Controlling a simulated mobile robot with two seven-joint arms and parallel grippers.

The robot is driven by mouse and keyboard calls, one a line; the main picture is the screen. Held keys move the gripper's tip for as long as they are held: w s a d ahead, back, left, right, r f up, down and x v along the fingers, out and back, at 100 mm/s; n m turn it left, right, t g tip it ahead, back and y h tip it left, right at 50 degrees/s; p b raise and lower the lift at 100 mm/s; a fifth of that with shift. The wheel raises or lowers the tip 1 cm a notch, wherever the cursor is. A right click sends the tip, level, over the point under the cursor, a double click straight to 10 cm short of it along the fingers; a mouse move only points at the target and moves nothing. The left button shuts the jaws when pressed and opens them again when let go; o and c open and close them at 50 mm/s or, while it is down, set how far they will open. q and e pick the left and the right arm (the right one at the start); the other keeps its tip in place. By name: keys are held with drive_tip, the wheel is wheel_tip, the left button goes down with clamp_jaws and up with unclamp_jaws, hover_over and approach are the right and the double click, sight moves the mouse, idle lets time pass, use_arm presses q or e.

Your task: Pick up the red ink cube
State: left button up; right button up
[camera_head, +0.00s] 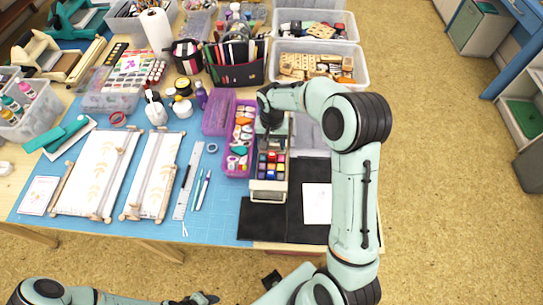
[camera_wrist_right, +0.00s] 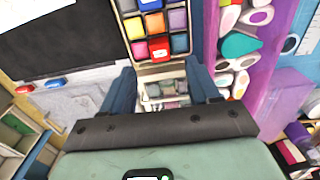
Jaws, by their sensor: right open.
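The red ink cube (camera_wrist_right: 158,45) sits in a block of several coloured ink cubes, in the row nearest my gripper in the right wrist view. These cubes stand in a light narrow tray (camera_head: 269,196) on the table. My right gripper (camera_wrist_right: 163,90) is open and empty, its two fingers apart, and it is beside the block rather than around the red cube. In the head view the right gripper (camera_head: 272,133) is over the far part of the tray, partly hidden by its own wrist. My left arm shows at the bottom edge; its jaws are unclear.
A purple case (camera_head: 229,168) of stamps lies close along the tray's left side. A pen holder (camera_head: 236,72) and clear bins (camera_head: 316,25) stand behind.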

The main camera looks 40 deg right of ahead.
sight(272, 155)
drive_tip(key=shift+w+f, duration=0.1)
drive_tip(key=shift+f, duration=3.4)
drive_tip(key=c, duration=1.1)
